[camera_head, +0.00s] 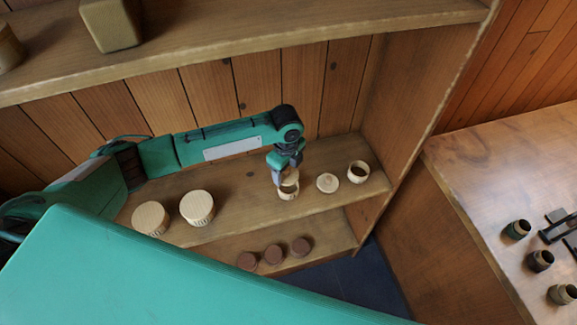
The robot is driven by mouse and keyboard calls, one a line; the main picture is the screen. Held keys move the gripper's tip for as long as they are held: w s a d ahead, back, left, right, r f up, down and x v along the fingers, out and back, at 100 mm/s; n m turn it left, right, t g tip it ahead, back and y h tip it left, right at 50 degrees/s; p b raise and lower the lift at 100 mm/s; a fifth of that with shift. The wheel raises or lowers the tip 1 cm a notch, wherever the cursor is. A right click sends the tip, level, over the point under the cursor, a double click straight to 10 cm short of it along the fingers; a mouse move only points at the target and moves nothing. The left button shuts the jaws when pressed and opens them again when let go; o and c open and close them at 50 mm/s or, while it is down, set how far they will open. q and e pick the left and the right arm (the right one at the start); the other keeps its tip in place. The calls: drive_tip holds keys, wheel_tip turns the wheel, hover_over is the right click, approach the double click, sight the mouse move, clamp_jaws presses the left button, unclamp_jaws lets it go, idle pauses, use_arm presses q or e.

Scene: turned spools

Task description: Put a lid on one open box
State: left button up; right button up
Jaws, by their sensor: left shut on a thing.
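My left gripper (285,178) reaches down to the middle shelf and is shut on a small pale wooden lid (291,180), partly hidden by the fingers. A small pale round box (288,193) stands directly below the lid. I cannot tell whether the lid touches its rim. To the right, another pale lid (327,183) with a knob lies on the shelf. Beyond it stands an open pale box (358,173) with a dark inside. My right gripper is not in view.
Two larger pale round boxes (150,218) (197,207) stand on the left of the middle shelf (245,215). Several brown round things (273,254) sit on the lower shelf. The upper shelf (230,45) overhangs; a side panel (400,110) closes the right. A table (480,190) stands further right.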

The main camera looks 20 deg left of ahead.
use_arm(q)
drive_tip(key=m, duration=0.1)
drive_tip(key=w+f+m, duration=0.1)
drive_tip(key=m, duration=0.1)
drive_tip(key=f+m, duration=0.1)
drive_tip(key=shift+w+f+m+p, duration=0.1)
drive_tip(key=shift+w+m+p, duration=0.2)
wheel_tip(320, 180, down, 5)
drive_tip(key=b, duration=0.5)
idle(0.4)
drive_tip(key=shift+p, duration=0.45)
idle(0.4)
drive_tip(key=shift+f, duration=0.25)
drive_tip(key=o, duration=1)
